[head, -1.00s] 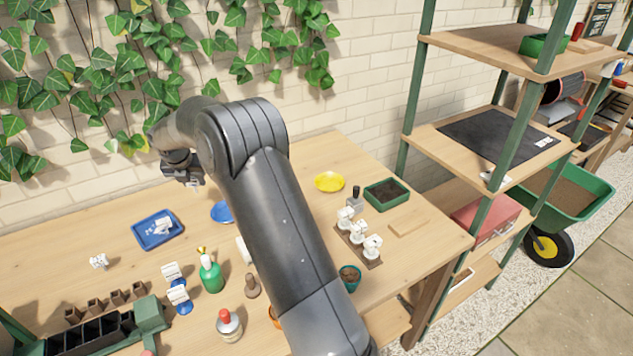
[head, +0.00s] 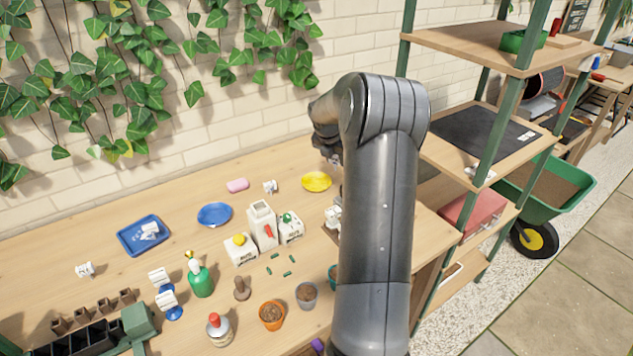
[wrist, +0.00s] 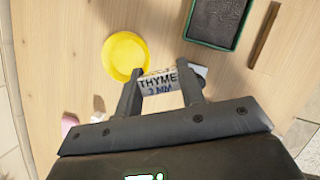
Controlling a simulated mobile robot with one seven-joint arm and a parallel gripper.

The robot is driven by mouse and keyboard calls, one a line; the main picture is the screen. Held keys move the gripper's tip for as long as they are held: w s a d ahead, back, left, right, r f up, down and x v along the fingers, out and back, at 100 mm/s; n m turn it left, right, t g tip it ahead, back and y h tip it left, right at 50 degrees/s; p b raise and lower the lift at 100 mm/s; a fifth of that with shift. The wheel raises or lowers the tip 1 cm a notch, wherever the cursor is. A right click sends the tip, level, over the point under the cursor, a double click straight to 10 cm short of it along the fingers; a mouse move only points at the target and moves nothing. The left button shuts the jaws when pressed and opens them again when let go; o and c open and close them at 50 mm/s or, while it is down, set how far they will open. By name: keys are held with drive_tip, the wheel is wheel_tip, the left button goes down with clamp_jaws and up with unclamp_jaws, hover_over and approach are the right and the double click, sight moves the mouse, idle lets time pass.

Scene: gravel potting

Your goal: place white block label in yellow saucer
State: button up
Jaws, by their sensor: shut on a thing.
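A white block label (wrist: 160,82) with dark lettering reading "THYME" is between the fingers of my gripper (wrist: 160,72) in the wrist view. My gripper is shut on it. The yellow saucer (wrist: 118,58) lies on the table just up and left of the held label in the wrist view, and no other thing shows in it. In the head view the yellow saucer (head: 316,181) is near the wall, just left of my arm. My gripper (head: 330,152) is raised above the table there, and my arm partly hides it. The height of the label over the table is hard to tell.
A green tray of dark soil (wrist: 212,40) lies right of the saucer in the wrist view. A pink object (head: 237,185) and a small white block (head: 270,186) are left of the saucer. A blue saucer (head: 214,214) and white containers (head: 262,222) stand further left.

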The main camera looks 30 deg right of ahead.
drive_tip(key=s+d+m, duration=0.1)
drive_tip(key=s+d, duration=0.3)
approach(325, 186)
drive_tip(key=shift+w+d, duration=0.5)
drive_tip(key=shift+d, duration=0.15)
drive_tip(key=shift+f, duration=1.9)
drive_tip(key=shift+f, duration=0.1)
drive_tip(key=o, duration=1)
drive_tip(key=shift+c, duration=0.2)
